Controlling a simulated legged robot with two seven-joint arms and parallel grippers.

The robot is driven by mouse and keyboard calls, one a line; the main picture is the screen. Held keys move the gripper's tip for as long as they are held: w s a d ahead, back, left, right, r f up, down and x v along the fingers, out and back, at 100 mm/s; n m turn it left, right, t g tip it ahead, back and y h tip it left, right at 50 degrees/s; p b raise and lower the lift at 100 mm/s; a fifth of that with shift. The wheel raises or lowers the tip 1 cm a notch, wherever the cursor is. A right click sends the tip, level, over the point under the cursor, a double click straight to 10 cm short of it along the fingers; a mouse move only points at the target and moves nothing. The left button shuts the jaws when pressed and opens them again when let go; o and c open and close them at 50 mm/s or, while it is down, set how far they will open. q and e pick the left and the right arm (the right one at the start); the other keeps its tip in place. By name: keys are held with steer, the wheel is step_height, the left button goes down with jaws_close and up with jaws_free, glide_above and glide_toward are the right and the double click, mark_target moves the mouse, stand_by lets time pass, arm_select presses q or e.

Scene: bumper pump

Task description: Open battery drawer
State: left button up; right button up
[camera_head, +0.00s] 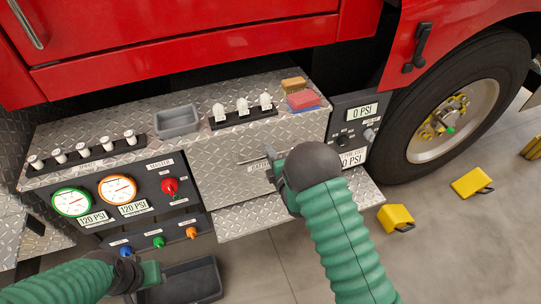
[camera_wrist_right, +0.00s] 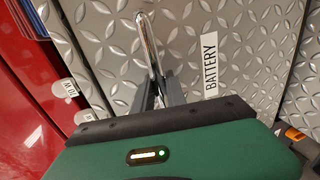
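The battery drawer (camera_head: 220,172) has a diamond-plate front in the middle of the silver box, and its front looks flush with the box. Its chrome bar handle (camera_wrist_right: 150,45) stands out from the plate in the wrist view, beside a white BATTERY label (camera_wrist_right: 210,64). My right gripper (camera_head: 272,165) is at the handle, and its wrist hides part of the drawer front. In the wrist view its dark fingers (camera_wrist_right: 160,88) lie close together on both sides of the bar's near end. My left gripper (camera_head: 140,277) is low at the left, away from the drawer, its fingers unclear.
A grey tray (camera_head: 178,121), a rack of white fittings (camera_head: 241,108) and red and blue blocks (camera_head: 303,101) sit on the box top. A gauge panel (camera_head: 120,200) is at left. A step plate (camera_head: 240,219) juts out below; yellow chocks (camera_head: 396,217) lie at right.

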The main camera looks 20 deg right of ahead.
steer(key=shift+f, duration=0.1)
jaws_close()
steer(key=shift+a, duration=0.35)
